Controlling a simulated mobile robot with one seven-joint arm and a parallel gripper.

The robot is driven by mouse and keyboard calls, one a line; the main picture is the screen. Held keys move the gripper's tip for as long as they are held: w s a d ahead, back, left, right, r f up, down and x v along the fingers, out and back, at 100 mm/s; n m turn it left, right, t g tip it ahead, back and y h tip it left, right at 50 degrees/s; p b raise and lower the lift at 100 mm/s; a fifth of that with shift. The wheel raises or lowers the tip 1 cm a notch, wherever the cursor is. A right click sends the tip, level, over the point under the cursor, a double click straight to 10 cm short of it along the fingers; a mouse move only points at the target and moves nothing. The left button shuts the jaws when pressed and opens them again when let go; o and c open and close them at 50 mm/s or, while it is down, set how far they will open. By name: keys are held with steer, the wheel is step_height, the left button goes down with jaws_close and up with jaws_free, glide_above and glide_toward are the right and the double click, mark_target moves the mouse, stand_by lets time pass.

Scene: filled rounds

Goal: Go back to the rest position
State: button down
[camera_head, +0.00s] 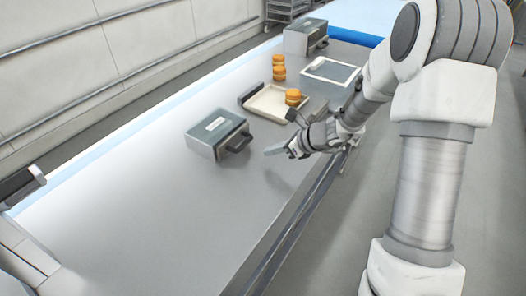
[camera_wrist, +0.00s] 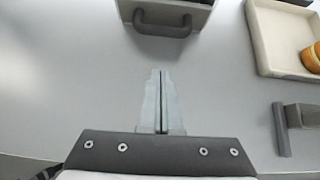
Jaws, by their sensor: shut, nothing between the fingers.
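My gripper (camera_head: 276,150) is over the grey table (camera_head: 165,215), close to its right edge in the head view. In the wrist view its two fingers (camera_wrist: 161,75) lie together with nothing between them. A grey metal box with a dark handle (camera_head: 216,135) stands just left of the gripper. The box's handle (camera_wrist: 163,25) shows ahead of the fingertips in the wrist view, apart from them. My arm reaches in from the right of the head view.
A cream tray (camera_head: 262,108) holds stacked orange-brown rounds (camera_head: 293,97); more rounds (camera_head: 279,68) are stacked behind it. A white-framed panel (camera_head: 331,70) and another grey box (camera_head: 305,37) stand farther back. A dark handle (camera_wrist: 281,130) lies right of my gripper. The near table is clear.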

steer(key=v, duration=0.7)
steer(key=s+a+r+n+g+h, duration=0.2)
steer(key=s+r+n+h, duration=0.1)
steer(key=s+r+n, duration=0.95)
steer(key=s+d+r+n+t+h, duration=0.1)
steer(key=s+d+r+n+h, duration=0.2)
steer(key=s+n, duration=0.9)
steer(key=s+d+h, duration=0.1)
steer(key=d+h, duration=0.1)
steer(key=d, duration=0.1)
steer(key=shift+d+t, duration=0.15)
steer(key=shift+t, duration=0.25)
steer(key=shift+n, duration=0.35)
